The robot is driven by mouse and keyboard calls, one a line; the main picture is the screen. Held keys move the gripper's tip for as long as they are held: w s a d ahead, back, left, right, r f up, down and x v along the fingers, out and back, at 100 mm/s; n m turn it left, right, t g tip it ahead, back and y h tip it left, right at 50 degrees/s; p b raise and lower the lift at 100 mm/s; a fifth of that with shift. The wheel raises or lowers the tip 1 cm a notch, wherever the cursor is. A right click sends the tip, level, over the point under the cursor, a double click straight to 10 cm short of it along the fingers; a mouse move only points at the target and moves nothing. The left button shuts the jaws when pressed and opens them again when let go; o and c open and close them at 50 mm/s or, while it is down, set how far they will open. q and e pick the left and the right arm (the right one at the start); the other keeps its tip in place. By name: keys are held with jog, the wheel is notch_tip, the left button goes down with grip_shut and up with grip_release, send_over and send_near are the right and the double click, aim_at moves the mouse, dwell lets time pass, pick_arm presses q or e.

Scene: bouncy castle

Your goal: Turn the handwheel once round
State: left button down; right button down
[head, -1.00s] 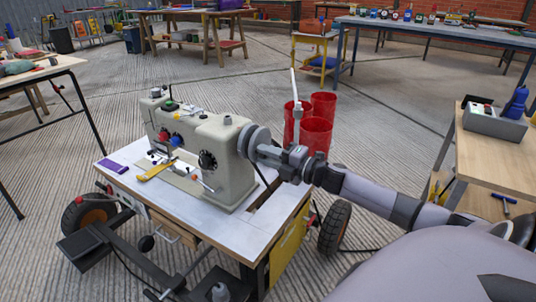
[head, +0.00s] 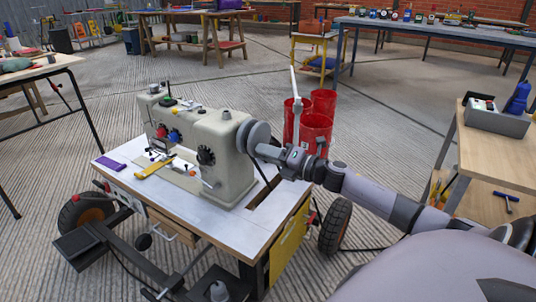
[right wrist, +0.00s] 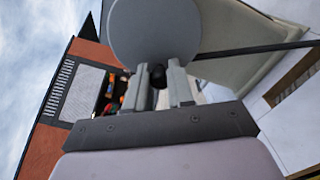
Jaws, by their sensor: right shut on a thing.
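The handwheel (head: 256,136) is a grey disc on the right end of a cream sewing machine (head: 225,150), which stands on a white-topped wheeled table. My right gripper (head: 262,150) reaches it from the right. In the right wrist view the handwheel (right wrist: 153,30) fills the upper middle as a round grey face. A small dark knob (right wrist: 157,76) at its lower edge sits between the two fingers of my right gripper (right wrist: 158,84), which is shut on it. My left gripper is not in view.
Red bins (head: 317,130) stand close behind my right wrist. A wooden table (head: 500,150) with a grey box is at the right. A yellow tool (head: 154,166) and a purple item (head: 111,165) lie on the sewing table (head: 222,231).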

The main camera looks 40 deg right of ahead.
jog(key=c, duration=1)
grip_release()
jog(key=shift+p+v, duration=0.85)
jog(key=shift+v, duration=2.7)
